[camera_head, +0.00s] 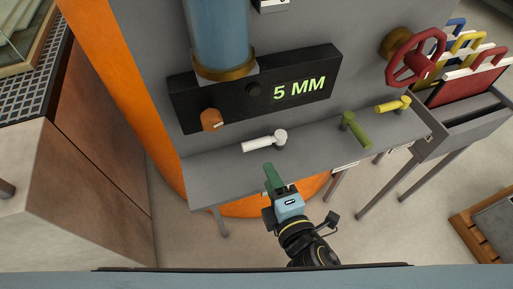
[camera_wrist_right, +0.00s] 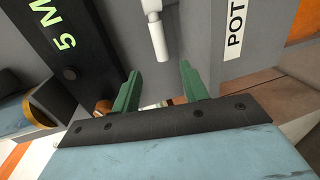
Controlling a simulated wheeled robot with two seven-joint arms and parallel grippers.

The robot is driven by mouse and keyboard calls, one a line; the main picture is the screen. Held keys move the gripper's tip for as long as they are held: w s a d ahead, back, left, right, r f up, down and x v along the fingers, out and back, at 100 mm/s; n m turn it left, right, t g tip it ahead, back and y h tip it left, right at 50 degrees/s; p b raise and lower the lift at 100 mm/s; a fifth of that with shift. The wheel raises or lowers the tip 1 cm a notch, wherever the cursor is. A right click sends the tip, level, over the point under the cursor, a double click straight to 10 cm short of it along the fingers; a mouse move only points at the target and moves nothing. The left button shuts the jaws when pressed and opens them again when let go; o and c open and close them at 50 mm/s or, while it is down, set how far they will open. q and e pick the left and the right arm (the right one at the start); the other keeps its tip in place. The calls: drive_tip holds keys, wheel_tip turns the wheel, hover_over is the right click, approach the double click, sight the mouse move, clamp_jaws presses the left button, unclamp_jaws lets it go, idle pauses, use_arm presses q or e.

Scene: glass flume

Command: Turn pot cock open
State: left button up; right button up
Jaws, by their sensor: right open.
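A white cock (camera_head: 266,141) with a bar handle sits on the grey ledge below the black display. In the head view its handle points left. In the wrist view the white cock (camera_wrist_right: 157,38) is ahead of my fingers, beside a label reading "POT" (camera_wrist_right: 235,38). My right gripper (camera_head: 275,178) has green fingers and is at the ledge's front edge, just below the white cock in the picture. The wrist view shows the right gripper (camera_wrist_right: 161,74) open, with a gap between its fingers, apart from the white handle. My left gripper is not in view.
A green cock (camera_head: 355,129) and a yellow cock (camera_head: 393,105) sit farther right on the ledge. The black display (camera_head: 260,95) reads "5 MM" and carries an orange knob (camera_head: 211,119). A red handwheel (camera_head: 415,58) is at upper right. The ledge left of the white cock is clear.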

sight(255, 148)
drive_tip(key=x, duration=1)
drive_tip(key=shift+w, duration=0.15)
clamp_jaws()
